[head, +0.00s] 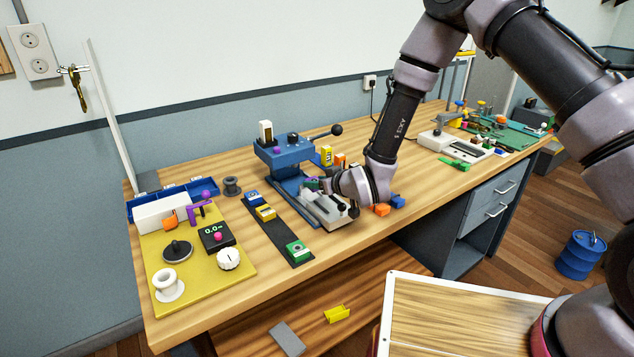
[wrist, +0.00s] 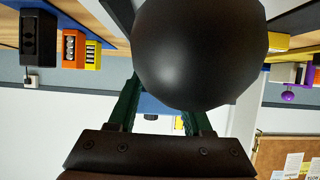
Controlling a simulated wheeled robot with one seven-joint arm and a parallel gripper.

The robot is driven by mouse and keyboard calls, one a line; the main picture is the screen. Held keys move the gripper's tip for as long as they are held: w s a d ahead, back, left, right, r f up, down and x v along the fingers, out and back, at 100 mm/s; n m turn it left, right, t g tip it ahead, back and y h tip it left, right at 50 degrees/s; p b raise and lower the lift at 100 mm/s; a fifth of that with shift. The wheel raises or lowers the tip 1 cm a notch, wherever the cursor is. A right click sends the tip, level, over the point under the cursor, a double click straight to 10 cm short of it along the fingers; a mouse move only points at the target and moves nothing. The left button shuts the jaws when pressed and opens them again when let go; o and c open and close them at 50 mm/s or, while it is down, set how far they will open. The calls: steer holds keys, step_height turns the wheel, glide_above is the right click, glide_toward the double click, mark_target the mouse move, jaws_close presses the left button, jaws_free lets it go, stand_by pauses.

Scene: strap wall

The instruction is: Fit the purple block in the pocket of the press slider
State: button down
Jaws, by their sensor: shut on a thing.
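The blue press (head: 284,154) stands on the workbench, with a lever and black ball at its upper right. Its pale grey slider (head: 322,212) lies low in front, between blue rails.
A dark strip with blue, yellow and green blocks (head: 265,212) lies left of the press. Orange (head: 382,210) and blue (head: 398,201) blocks lie right of my wrist. A yellow board (head: 200,283) with knobs fills the bench's left end.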

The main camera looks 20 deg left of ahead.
steer(key=shift+f, duration=0.55)
steer(key=shift+c, duration=1.6)
jaws_free()
